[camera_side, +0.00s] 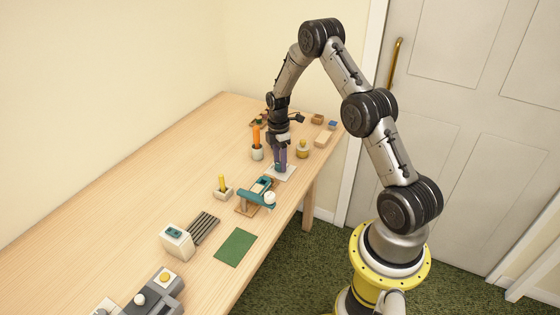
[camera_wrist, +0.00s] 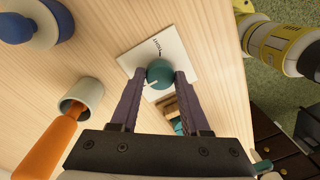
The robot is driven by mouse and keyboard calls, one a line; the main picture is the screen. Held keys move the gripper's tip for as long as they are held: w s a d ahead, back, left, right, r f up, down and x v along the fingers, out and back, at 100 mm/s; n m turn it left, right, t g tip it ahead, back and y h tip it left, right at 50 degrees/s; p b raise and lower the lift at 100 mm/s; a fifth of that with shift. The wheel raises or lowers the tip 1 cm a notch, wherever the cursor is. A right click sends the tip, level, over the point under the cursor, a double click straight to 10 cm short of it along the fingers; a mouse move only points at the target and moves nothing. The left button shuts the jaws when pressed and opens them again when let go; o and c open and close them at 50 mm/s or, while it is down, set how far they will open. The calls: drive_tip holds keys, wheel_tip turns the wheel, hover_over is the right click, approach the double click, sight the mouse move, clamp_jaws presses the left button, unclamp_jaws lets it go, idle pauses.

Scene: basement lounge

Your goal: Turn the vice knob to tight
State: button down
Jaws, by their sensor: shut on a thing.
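The pointer is toward the lower left of the wrist view. My gripper (camera_wrist: 160,76) has its two purple fingers on either side of the knob, shut on it. In the side view my gripper (camera_side: 281,165) points down over the white plate (camera_side: 290,173), and its fingers largely hide the knob. A teal vice-like device (camera_side: 257,193) with a white ball end stands just in front of the plate.
An orange-handled tool in a pale cup (camera_side: 257,153) stands left of my gripper, and a yellow-topped jar (camera_side: 303,149) stands right. A yellow stick in a holder (camera_side: 222,190), a green mat (camera_side: 236,247) and a pale box (camera_side: 177,241) lie nearer. The table's left side is clear.

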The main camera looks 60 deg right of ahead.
drive_tip(key=shift+m, duration=0.4)
drive_tip(key=m, duration=0.4)
drive_tip(key=shift+r+m, duration=0.1)
drive_tip(key=shift+m, duration=0.3)
drive_tip(key=m, duration=0.6)
drive_tip(key=shift+t, duration=0.3)
drive_tip(key=m, duration=0.6)
drive_tip(key=shift+m, duration=0.3)
drive_tip(key=m, duration=0.5)
drive_tip(key=shift+s+m+t, duration=0.1)
drive_tip(key=shift+m+t, duration=0.2)
drive_tip(key=shift+t, duration=0.1)
drive_tip(key=shift+c, duration=1.9)
unclamp_jaws()
